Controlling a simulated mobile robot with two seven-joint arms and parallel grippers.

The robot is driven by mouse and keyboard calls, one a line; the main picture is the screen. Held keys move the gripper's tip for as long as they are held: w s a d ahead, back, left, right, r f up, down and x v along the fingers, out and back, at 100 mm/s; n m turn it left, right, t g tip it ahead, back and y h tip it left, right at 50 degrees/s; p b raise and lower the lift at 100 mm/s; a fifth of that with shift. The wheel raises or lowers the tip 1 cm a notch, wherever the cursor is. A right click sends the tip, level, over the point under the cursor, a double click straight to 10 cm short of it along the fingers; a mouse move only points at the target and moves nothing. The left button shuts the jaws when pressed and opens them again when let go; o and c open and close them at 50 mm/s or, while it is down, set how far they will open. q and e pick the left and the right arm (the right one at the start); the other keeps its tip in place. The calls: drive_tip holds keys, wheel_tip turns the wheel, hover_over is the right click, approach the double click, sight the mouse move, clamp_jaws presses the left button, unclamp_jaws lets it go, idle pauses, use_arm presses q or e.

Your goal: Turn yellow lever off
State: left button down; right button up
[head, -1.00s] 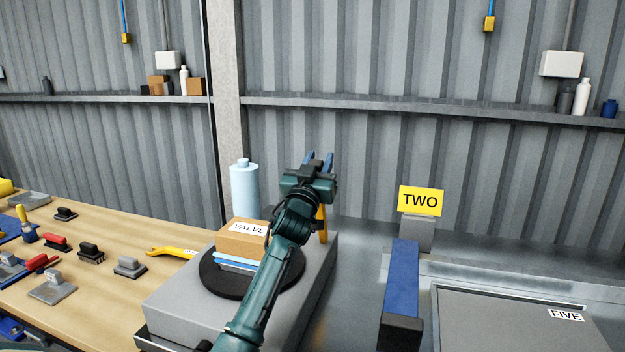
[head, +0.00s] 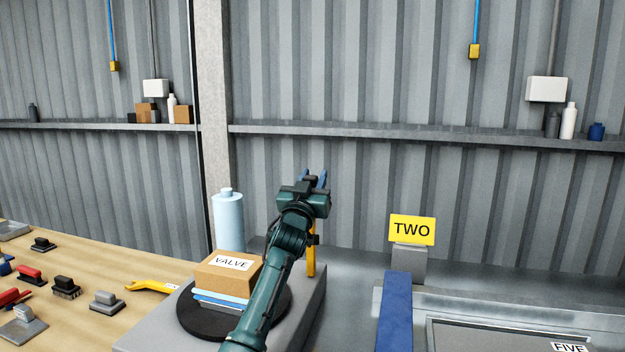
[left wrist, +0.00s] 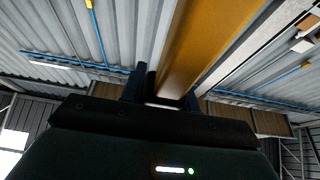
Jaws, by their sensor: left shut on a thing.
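The yellow lever (head: 311,261) stands upright behind the far right part of the grey box, partly hidden by my left gripper and wrist. My left gripper (head: 315,178) is at the lever's upper part, with its blue fingers pointing up and away. In the left wrist view the lever is a large yellow bar (left wrist: 208,40) rising from between the fingers (left wrist: 163,92), and the gripper is shut on it. Its lower end and pivot are not clear. My right gripper is not in view.
A grey box (head: 150,335) carries a black disc (head: 192,318) with a VALVE carton (head: 228,277); a light-blue bottle (head: 228,220) stands behind. A blue bar (head: 397,310) and yellow TWO sign (head: 412,230) are to the right. Tools lie on the wooden bench (head: 90,265).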

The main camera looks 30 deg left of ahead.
use_arm(q)
drive_tip(key=shift+w+d+f+h, duration=0.1)
drive_tip(key=shift+f+h, duration=0.05)
drive_tip(key=shift+f, duration=0.35)
drive_tip(key=shift+w+f+h, duration=0.1)
drive_tip(key=shift+f+h, duration=0.05)
drive_tip(key=shift+f, duration=0.3)
drive_tip(key=c, duration=1.4)
unclamp_jaws()
drive_tip(key=shift+w+f, duration=0.1)
drive_tip(key=shift+o, duration=1)
drive_tip(key=shift+w, duration=0.15)
drive_tip(key=shift+o, duration=0.8)
drive_tip(key=shift+r, duration=0.3)
drive_tip(key=shift+s+f, duration=0.1)
drive_tip(key=shift+s, duration=0.15)
drive_tip(key=b+v, duration=0.2)
drive_tip(key=v, duration=1.1)
drive_tip(key=shift+r, duration=0.2)
